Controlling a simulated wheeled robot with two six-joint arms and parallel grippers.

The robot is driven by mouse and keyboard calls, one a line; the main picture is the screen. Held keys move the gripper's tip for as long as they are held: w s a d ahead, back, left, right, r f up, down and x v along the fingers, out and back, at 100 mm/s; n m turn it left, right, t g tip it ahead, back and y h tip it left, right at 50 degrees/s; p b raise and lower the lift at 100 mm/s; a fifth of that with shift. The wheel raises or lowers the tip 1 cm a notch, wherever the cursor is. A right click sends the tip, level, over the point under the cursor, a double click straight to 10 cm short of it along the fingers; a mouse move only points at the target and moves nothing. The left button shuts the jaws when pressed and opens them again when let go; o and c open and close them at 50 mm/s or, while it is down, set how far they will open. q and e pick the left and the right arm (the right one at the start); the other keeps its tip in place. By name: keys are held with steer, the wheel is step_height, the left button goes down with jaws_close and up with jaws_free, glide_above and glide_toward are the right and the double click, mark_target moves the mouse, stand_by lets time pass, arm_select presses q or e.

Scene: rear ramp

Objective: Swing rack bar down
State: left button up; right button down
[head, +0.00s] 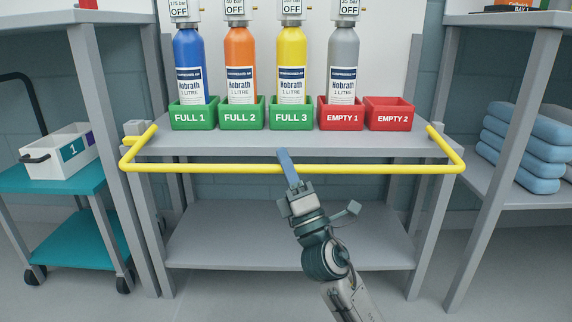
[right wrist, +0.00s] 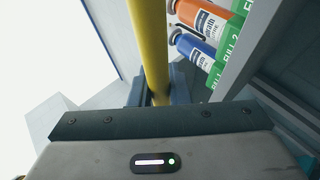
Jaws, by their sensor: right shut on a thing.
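The yellow rack bar (head: 210,168) is a wide U-shaped bar that runs across the front of the grey rack shelf (head: 230,145). Its two short arms reach back to the rack's left and right ends. In the head view the long part shows just below the shelf's front edge. My right gripper (head: 287,165) is shut on the bar near its middle, with blue fingers. In the right wrist view the bar (right wrist: 150,45) runs down between the fingers (right wrist: 158,92). My left gripper is in neither view.
Blue, orange, yellow and grey cylinders stand in the FULL 1 (head: 192,115), FULL 2, FULL 3 and EMPTY 1 (head: 340,115) holders. EMPTY 2 (head: 389,113) holds no cylinder. The lower shelf (head: 240,235) is bare. A teal cart (head: 50,180) stands left; folded blue cloths (head: 520,150) lie right.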

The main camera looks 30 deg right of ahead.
steer(key=shift+s+a+y, duration=0.15)
steer(key=shift+s+y, duration=0.05)
steer(key=shift+y, duration=0.1)
steer(key=c, duration=1.8)
jaws_free()
steer(key=o, duration=0.4)
steer(key=shift+s+r, duration=0.15)
steer(key=shift+o, duration=0.2)
steer(key=shift+s+f+b, duration=0.15)
steer(key=shift+f+b, duration=0.25)
steer(key=shift+f, duration=0.1)
steer(key=b+v, duration=0.4)
steer(key=v, duration=0.6)
steer(key=shift+r, duration=0.1)
